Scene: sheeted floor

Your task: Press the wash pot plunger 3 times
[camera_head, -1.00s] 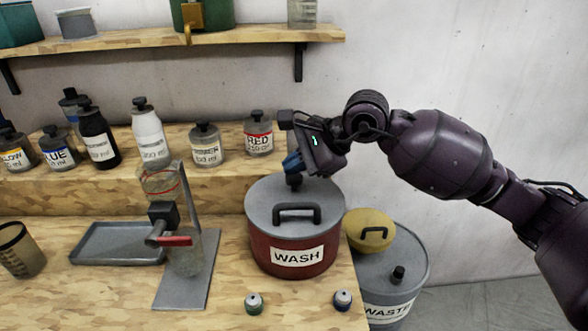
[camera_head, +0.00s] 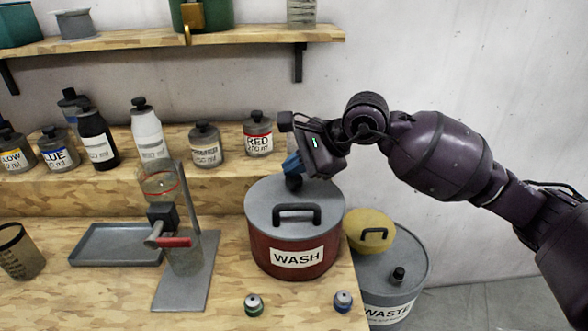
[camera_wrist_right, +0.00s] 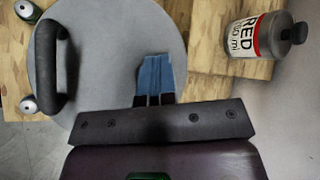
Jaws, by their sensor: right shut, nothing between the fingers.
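The wash pot (camera_head: 290,240) is a red pot with a "WASH" label, a grey lid and a dark arched handle. Its small dark plunger knob (camera_head: 293,183) sits at the back of the lid, low against it. My right gripper (camera_head: 292,166) is shut and empty, its blue fingertips pointing down directly over the knob, at or very near its top. In the right wrist view the shut blue fingers (camera_wrist_right: 154,80) lie over the grey lid (camera_wrist_right: 110,60) and hide the knob. My left gripper is not in view.
The red-labelled bottle (camera_head: 258,134) stands behind the pot, close to my gripper. Two small capped bottles stand in front.

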